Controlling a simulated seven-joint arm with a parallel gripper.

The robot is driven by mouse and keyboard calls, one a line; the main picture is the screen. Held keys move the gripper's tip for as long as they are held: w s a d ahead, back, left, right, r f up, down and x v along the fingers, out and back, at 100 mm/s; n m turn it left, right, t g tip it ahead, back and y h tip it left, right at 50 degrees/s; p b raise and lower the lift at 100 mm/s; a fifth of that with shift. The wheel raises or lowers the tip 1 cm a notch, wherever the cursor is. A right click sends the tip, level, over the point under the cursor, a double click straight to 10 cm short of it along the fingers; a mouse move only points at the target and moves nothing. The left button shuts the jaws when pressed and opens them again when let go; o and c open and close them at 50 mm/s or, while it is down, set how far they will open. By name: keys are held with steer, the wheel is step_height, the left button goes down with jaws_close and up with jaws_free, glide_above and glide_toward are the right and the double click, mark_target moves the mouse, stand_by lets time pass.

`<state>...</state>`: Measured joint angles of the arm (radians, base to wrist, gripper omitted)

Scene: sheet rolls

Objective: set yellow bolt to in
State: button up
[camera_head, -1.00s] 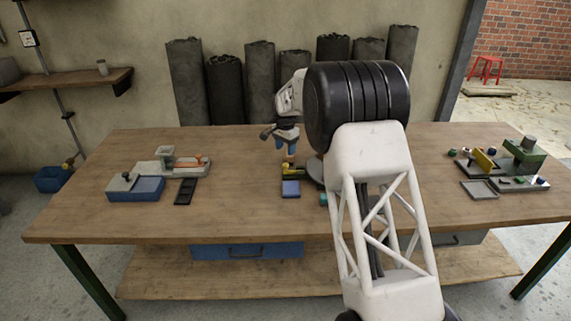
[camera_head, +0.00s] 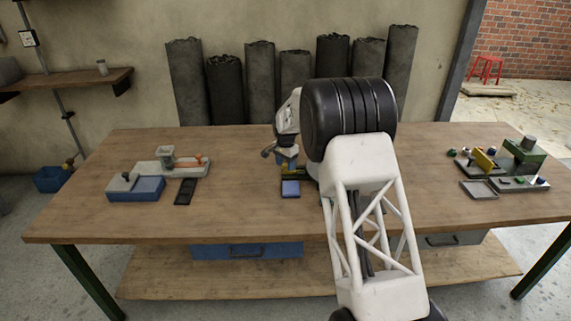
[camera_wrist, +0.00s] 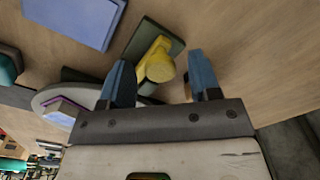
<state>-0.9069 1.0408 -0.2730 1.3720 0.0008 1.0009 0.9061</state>
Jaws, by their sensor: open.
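The yellow bolt (camera_wrist: 157,62) shows in the wrist view, with a round knob on a dark green block (camera_wrist: 142,38). My gripper (camera_wrist: 160,72) is open, its two blue fingers on either side of the yellow knob. I cannot tell whether the fingers touch it. In the head view my gripper (camera_head: 287,157) is low over the table, just behind the blue square block (camera_head: 291,188). There the gripper and arm mostly hide the bolt. The bolt's in or out position is not clear.
A pale blue flat piece (camera_wrist: 78,18) lies beside the bolt's block, and a grey round disc (camera_wrist: 70,102) is close by. On the wooden table (camera_head: 240,215), a blue-grey fixture (camera_head: 135,188) stands left and a green fixture (camera_head: 525,152) right.

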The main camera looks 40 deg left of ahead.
mark_target(294, 171)
jaws_close()
steer(key=shift+w+d, duration=1.15)
steer(key=shift+c, duration=1)
jaws_free()
steer(key=shift+w+d, duration=0.1)
steer(key=shift+w, duration=0.05)
steer(key=shift+o, duration=1)
step_height(294, 171, up, 8)
steer(key=shift+f, duration=0.1)
